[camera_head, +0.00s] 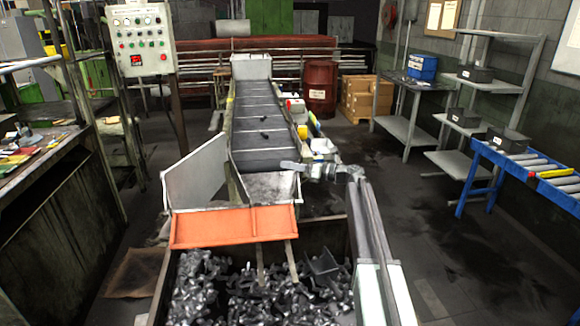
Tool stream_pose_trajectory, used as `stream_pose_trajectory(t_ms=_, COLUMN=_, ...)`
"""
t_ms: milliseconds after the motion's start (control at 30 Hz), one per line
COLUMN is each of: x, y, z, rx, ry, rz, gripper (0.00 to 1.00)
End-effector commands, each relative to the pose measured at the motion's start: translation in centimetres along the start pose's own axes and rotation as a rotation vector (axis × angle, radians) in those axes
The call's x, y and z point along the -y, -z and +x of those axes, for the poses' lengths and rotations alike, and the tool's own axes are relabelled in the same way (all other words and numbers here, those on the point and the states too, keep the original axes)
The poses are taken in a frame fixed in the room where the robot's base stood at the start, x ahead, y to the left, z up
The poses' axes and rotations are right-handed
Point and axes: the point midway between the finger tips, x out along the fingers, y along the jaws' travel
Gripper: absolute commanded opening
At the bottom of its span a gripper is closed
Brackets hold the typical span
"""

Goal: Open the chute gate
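The orange chute gate (225,227) is a wide plate across the lower front end of the grey metal chute (268,185). It stands above the bin's rear edge, and two thin brownish bars (291,262) hang below it. My arm reaches in from the right, and its grey end, my gripper (290,165), is over the chute's right side, behind and above the gate. It appears apart from the gate. The fingers are too small to make out, so I cannot tell whether they are open or shut. Nothing held is visible.
A dark bin (160,290) full of metal bolts (230,290) stands in front of the gate. A sloping conveyor (258,110) runs behind the chute. A control panel (141,40) stands at left, a blue roller table (505,165) at right. Floor right of my arm is clear.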

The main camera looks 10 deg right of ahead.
Motion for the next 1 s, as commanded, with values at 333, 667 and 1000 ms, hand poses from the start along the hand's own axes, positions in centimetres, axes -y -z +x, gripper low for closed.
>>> stream_pose_trajectory(t_ms=333, x=0.05, y=0.0, z=-0.07, rx=0.0, ry=0.001, rz=0.0, gripper=0.0)
stream_pose_trajectory(t_ms=667, x=0.09, y=-0.01, z=-0.12, rx=0.0, ry=0.002, rz=-0.001, gripper=0.0)
stream_pose_trajectory(t_ms=1000, x=0.12, y=-0.01, z=-0.15, rx=0.0, ry=0.003, rz=-0.001, gripper=0.0)
